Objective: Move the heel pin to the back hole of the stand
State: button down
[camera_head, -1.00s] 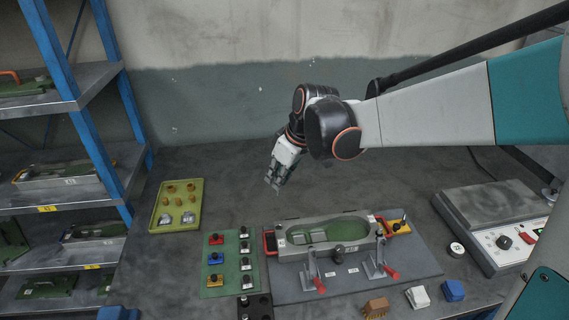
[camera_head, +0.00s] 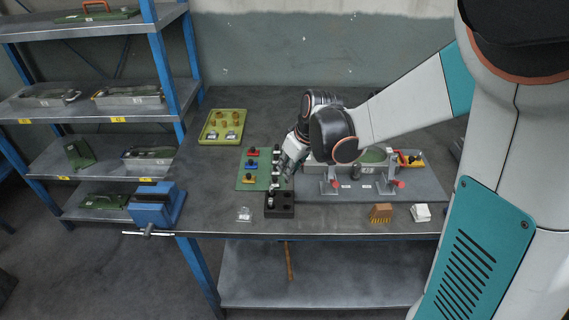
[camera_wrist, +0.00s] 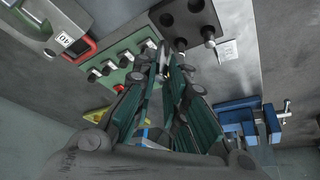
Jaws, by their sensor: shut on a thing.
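My gripper (camera_head: 287,168) is over the right edge of the green board, just behind the stand. In the wrist view its fingers (camera_wrist: 164,66) are closed together on a small pale thing at the tips. I take it for the heel pin, but the fingers hide most of it. The stand (camera_head: 284,211) is a dark block with round holes at the table's front. The gripper is apart from the stand.
The green board (camera_head: 246,181) carries red, blue and yellow pieces and a column of black knobs. The grey sole mould (camera_head: 317,169) with its clamps stands to the right. A blue vise (camera_head: 155,205) is at the left edge. A small clear piece (camera_head: 244,214) lies left of the stand.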

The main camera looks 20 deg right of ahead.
jog(key=shift+f+b, duration=1.8)
jog(key=shift+f, duration=0.65)
jog(key=shift+f+b, duration=1.25)
jog(key=shift+f, duration=0.25)
dwell(0.6)
jog(key=c, duration=1.5)
grip_release()
jog(key=shift+c, duration=0.2)
jog(key=o, duration=0.5)
jog(key=shift+r, duration=0.1)
jog(key=shift+r+p, duration=2.65)
jog(key=shift+r, duration=0.8)
